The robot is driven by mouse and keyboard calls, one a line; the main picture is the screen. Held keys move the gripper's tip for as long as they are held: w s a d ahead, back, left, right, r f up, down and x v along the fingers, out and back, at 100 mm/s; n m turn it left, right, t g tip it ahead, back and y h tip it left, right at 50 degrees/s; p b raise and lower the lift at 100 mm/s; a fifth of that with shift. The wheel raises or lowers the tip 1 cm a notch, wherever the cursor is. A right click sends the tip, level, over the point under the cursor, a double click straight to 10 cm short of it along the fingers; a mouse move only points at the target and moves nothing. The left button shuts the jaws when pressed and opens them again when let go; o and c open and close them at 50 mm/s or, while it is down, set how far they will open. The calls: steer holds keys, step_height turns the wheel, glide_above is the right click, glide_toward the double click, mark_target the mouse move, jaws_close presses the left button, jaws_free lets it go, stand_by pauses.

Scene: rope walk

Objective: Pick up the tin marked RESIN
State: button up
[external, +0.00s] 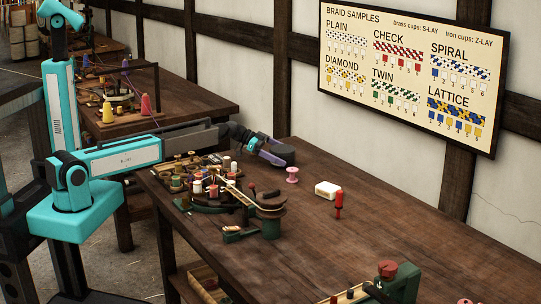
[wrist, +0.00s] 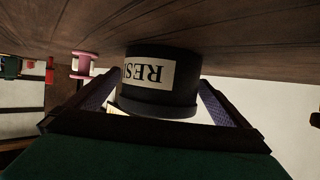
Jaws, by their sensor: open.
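The dark round tin (wrist: 160,97) fills the middle of the wrist view, which is upside down. Its pale label (wrist: 150,72) reads RESI, inverted, with the rest turned out of sight. My gripper (wrist: 157,98) is open, with one purple-padded finger on each side of the tin. I cannot tell whether the pads touch it. In the external view my gripper (external: 278,154) is low over the table's back edge by the wall. I cannot make out the tin clearly there.
A braiding rig with bobbins (external: 213,188) is at left, and a green machine (external: 398,280) in front.

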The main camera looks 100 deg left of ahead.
mark_target(283, 148)
steer(key=c, duration=1.4)
steer(key=shift+o, duration=0.2)
steer(key=shift+r, duration=0.2)
steer(key=shift+r+b, duration=0.7)
steer(key=shift+r, duration=4.15)
